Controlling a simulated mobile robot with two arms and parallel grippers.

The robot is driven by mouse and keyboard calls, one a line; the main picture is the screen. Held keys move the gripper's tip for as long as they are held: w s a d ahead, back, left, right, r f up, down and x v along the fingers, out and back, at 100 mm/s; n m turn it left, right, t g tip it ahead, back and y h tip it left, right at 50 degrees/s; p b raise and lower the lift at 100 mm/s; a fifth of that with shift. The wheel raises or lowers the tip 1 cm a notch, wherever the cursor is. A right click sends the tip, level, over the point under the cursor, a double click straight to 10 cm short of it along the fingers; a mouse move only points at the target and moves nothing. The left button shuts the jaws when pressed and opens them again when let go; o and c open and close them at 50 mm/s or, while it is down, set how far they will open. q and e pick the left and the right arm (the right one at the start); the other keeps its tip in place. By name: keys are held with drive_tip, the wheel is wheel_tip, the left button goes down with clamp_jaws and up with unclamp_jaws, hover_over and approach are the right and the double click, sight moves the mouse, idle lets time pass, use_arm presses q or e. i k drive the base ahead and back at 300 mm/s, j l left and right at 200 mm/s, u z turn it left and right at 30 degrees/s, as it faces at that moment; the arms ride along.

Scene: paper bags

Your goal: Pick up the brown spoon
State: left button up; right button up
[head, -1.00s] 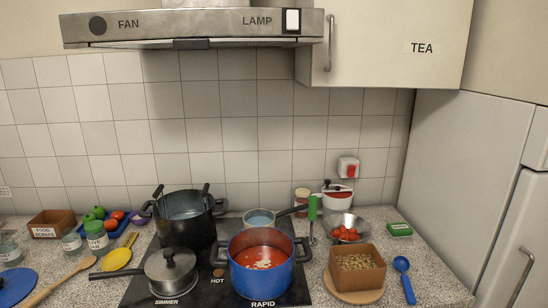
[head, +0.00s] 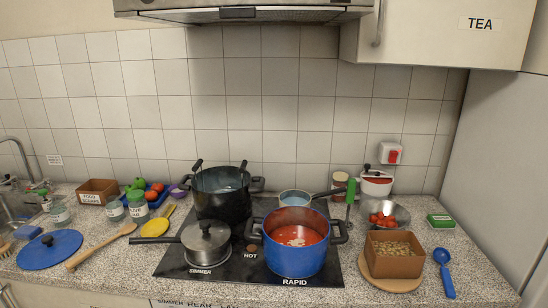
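The brown spoon (head: 97,248) is a long wooden spoon lying on the speckled counter at the left in the head view. It lies diagonally, with one end near the front edge and the other towards the yellow spoon rest. It lies just right of the blue lid (head: 62,252). Neither of my grippers is in view.
The hob (head: 340,281) carries a lidded saucepan (head: 206,240), a black pot (head: 222,205), a small pan and a blue pot of red soup (head: 296,262). A yellow spoon rest (head: 155,228) and glass jars (head: 138,210) stand behind the spoon. A sink (head: 18,207) is far left.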

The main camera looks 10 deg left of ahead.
sight(127, 229)
drive_tip(key=u, duration=1.45)
